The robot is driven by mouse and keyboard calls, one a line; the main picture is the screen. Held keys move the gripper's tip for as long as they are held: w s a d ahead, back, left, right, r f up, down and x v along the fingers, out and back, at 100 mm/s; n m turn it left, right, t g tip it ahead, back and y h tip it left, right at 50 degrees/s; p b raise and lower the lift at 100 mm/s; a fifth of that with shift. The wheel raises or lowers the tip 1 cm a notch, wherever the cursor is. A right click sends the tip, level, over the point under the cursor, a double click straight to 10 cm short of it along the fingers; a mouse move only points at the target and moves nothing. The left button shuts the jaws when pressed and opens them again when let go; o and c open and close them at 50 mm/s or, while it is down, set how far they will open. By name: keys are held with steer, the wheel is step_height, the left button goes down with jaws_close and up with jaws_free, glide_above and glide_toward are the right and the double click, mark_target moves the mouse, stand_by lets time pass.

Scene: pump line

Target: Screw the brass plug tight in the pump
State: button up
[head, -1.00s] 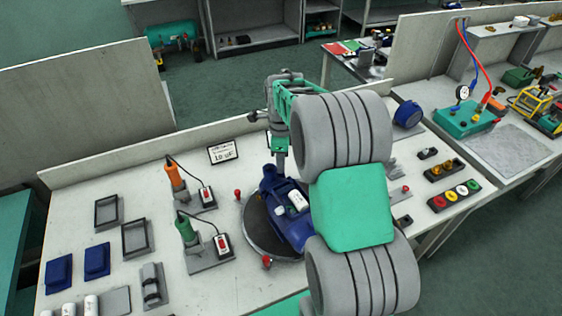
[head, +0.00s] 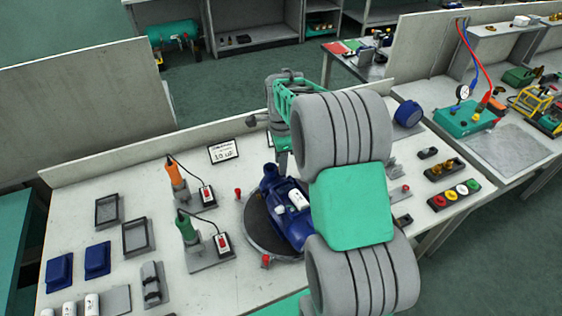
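The blue pump (head: 290,222) lies on a dark round turntable (head: 262,238) in the middle of the bench, with a white part on top. My arm reaches over it from the right, and its grey end points down at the pump's far end. My gripper (head: 283,163) is small and partly merged with the pump's far end, so its fingers cannot be made out. I cannot see the brass plug; it may be hidden at the gripper or behind my arm.
Orange (head: 175,175) and green (head: 187,228) power tools stand left of the turntable. Red knobs stand at its edge. Frames and blue blocks (head: 97,260) lie at the left. A dark tray with brass parts (head: 446,170) and coloured buttons (head: 454,195) are at the right.

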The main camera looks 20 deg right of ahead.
steer(key=shift+n, duration=3.4)
steer(key=n, duration=0.3)
steer(key=shift+d+n, duration=0.1)
steer(key=shift+n, duration=0.2)
steer(key=shift+f, duration=0.1)
steer(key=shift+c, duration=0.4)
jaws_close()
